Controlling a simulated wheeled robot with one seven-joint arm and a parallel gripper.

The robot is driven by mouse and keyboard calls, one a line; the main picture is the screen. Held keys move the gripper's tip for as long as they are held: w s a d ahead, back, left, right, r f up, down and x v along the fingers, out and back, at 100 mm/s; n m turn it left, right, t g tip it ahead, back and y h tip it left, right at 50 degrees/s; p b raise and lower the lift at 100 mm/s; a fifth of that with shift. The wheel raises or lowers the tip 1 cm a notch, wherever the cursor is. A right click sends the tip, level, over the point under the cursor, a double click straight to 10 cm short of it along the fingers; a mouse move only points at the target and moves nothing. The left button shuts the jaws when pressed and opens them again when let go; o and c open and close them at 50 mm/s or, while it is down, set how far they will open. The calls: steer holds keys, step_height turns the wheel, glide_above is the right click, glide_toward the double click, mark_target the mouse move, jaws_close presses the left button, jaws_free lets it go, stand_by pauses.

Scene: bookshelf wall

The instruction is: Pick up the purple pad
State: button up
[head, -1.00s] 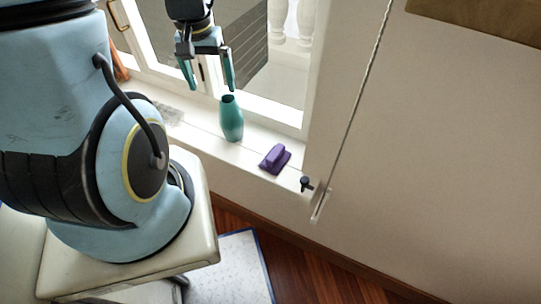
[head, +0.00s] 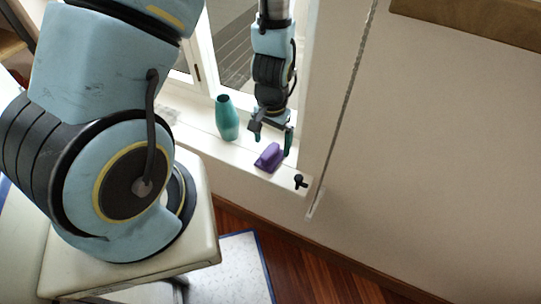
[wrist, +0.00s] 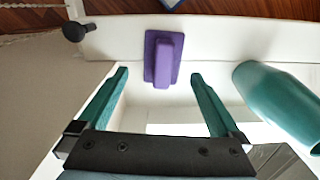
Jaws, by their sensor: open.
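The purple pad (head: 268,157) lies on the white window sill in the head view, a flat base with a raised grip on top. In the wrist view the purple pad (wrist: 163,58) lies ahead of the fingertips, between their lines. My gripper (head: 271,143) is open and empty, pointing down just above the pad in the head view. Its two green fingers also show in the wrist view (wrist: 158,74), spread apart. I cannot tell the exact gap between fingertips and pad.
A teal vase (head: 227,118) stands on the sill left of the pad; in the wrist view it (wrist: 280,100) is close to the right finger. A black window knob (head: 300,182) sits at the sill's right end. The window frame rises behind the sill.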

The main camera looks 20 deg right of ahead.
mark_target(270, 150)
steer(key=shift+w+a+f+p, duration=0.15)
steer(key=shift+f+p, duration=0.45)
steer(key=shift+f, duration=2.05)
steer(key=c, duration=1.3)
steer(key=shift+o, duration=0.2)
steer(key=shift+r, duration=0.1)
steer(key=shift+a+r+b, duration=0.1)
steer(key=shift+r+b, duration=0.4)
steer(key=shift+r, duration=4.4)
